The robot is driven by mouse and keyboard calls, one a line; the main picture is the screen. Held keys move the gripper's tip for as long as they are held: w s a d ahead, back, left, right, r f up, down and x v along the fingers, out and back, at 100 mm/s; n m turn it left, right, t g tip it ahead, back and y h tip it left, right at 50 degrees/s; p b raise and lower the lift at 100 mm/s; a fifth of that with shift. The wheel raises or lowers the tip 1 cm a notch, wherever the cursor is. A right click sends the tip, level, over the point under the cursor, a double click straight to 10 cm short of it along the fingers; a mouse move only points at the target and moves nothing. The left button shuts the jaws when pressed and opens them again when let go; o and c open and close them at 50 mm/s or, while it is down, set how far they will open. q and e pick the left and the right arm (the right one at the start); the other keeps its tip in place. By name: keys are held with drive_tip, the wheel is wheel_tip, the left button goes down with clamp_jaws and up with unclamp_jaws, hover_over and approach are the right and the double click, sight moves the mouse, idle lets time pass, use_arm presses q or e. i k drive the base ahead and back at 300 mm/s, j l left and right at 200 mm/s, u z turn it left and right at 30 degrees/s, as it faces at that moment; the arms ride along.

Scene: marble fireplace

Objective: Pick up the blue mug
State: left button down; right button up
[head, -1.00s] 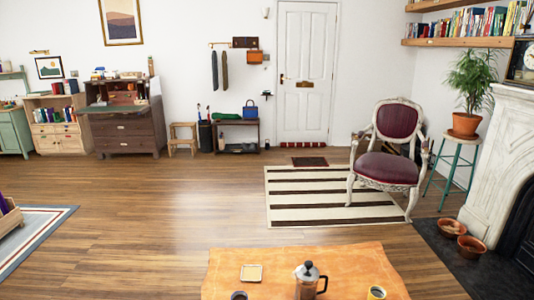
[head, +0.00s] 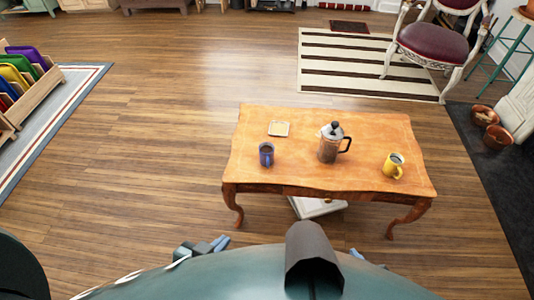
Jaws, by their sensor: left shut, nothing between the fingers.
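The blue mug (head: 266,154) stands upright on the left part of the wooden coffee table (head: 300,180), with dark contents showing inside. My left gripper (head: 214,245) is low in the head view, in front of the table and below and left of the mug. It is shut and empty, well apart from the mug. A small bluish tip of what looks like my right gripper (head: 357,254) shows past my body. The rest of it is hidden, so its jaws cannot be read.
A square coaster (head: 279,128) lies behind the blue mug. A pale object (head: 318,207) is under the table. The floor left of the table is clear.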

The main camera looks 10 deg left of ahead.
sight(266, 149)
drive_tip(key=i+l+u, duration=0.1)
drive_tip(key=i+l, duration=0.25)
drive_tip(key=l, duration=0.3)
drive_tip(key=i+l+u, duration=0.15)
drive_tip(key=l, duration=0.15)
drive_tip(key=i+l, duration=0.15)
drive_tip(key=i, duration=0.15)
drive_tip(key=i+l+u, duration=0.1)
drive_tip(key=i, duration=0.2)
